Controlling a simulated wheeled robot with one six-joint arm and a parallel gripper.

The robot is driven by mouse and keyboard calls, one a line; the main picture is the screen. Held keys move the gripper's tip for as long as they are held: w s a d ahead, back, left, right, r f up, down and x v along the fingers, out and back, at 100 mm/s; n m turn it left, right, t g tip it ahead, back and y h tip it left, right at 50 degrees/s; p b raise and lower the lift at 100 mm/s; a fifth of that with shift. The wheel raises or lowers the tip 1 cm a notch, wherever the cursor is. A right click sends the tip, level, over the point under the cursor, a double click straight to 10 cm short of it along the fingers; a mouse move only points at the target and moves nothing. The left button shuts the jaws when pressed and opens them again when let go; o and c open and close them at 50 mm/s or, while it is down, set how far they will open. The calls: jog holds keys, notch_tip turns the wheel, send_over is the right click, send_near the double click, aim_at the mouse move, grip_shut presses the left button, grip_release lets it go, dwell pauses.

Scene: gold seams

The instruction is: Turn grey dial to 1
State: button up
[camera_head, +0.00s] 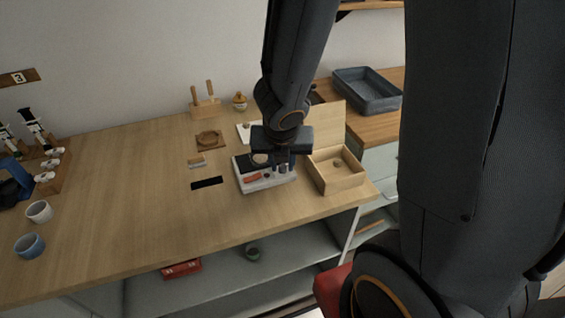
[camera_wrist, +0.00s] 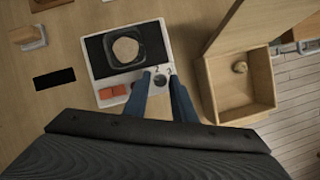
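A white control box with a black top plate (camera_head: 246,163) stands on the table and also shows in the wrist view (camera_wrist: 98,75). The small grey dial (camera_wrist: 160,82) sits near its right front corner, beside a printed 2. Its pointer is too small to read. My gripper (camera_wrist: 161,78) is over this corner with its two fingers apart. The dial shows between the fingertips, and I cannot tell whether they touch it. In the head view my gripper (camera_head: 282,160) points down over the box's right side. A red switch (camera_wrist: 111,92) is at the box's front left.
An open wooden box (camera_head: 338,181) with a small knob-like thing inside stands close right of the control box. A black strip (camera_head: 207,183) lies to the left. A wooden holder (camera_head: 204,108) stands behind, and two cups (camera_head: 39,211) stand far left. The table's middle left is clear.

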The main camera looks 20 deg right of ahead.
jog(key=p+v, duration=0.7)
jog(key=p, duration=0.1)
jog(key=shift+s+r+p, duration=0.15)
jog(key=shift+r+p, duration=0.2)
jog(key=shift+p, duration=0.05)
dwell(0.6)
jog(key=s+r+m+g+y, duration=0.1)
jog(key=s+r+m, duration=0.2)
jog(key=m, duration=1.2)
jog(key=s+d+r+m+g, duration=0.1)
jog(key=s+r+m, duration=0.2)
jog(key=m, duration=1.3)
jog(key=shift+s+d+m+g+y, duration=0.2)
jog(key=shift+m+g+y, duration=0.1)
jog(key=shift+g+y, duration=0.1)
